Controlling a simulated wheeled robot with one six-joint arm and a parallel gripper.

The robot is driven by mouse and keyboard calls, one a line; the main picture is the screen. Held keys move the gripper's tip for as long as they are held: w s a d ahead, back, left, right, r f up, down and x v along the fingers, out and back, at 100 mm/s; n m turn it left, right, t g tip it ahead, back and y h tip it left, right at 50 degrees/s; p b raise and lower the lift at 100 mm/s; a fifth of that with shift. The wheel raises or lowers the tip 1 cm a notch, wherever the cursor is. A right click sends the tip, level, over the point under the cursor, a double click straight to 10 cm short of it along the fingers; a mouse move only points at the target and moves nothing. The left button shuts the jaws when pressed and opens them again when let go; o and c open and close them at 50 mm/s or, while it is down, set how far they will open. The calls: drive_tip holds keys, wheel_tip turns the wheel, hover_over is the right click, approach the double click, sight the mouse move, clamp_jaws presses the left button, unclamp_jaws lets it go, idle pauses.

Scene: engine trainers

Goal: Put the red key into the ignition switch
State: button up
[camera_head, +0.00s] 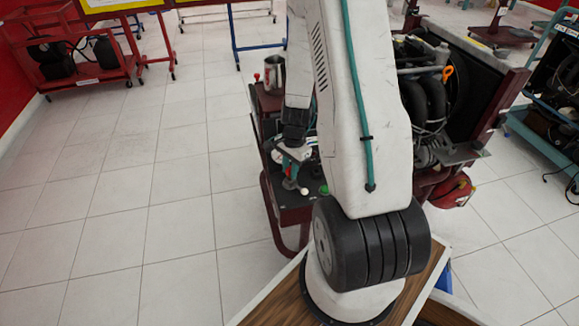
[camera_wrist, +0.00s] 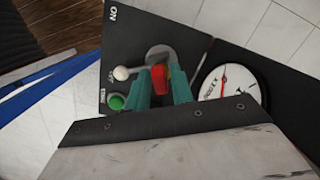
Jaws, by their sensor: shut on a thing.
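In the wrist view the red key (camera_wrist: 159,77) is between the two teal fingers of my gripper (camera_wrist: 163,85), which is shut on it. A round grey fitting (camera_wrist: 157,52), likely the ignition switch, is on the dark panel (camera_wrist: 135,35) just beyond the key. The fingers and key cover much of it, and I cannot tell whether the key touches it or is in it. In the head view my gripper (camera_head: 294,154) is low over the engine trainer's dark panel, and the key is too small to make out clearly.
A white-knobbed lever (camera_wrist: 121,73) and a green button (camera_wrist: 116,102) are left of the fingers. A round white gauge (camera_wrist: 228,84) is close on the right. In the head view a metal can (camera_head: 274,72) stands behind my gripper, and the engine (camera_head: 425,95) is to the right.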

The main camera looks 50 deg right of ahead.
drive_tip(key=shift+f, duration=0.15)
idle(0.3)
drive_tip(key=shift+f, duration=0.55)
drive_tip(key=o, duration=1.4)
drive_tip(key=shift+c, duration=0.2)
drive_tip(key=shift+r, duration=0.15)
drive_tip(key=shift+r, duration=1.35)
drive_tip(key=shift+r, duration=0.1)
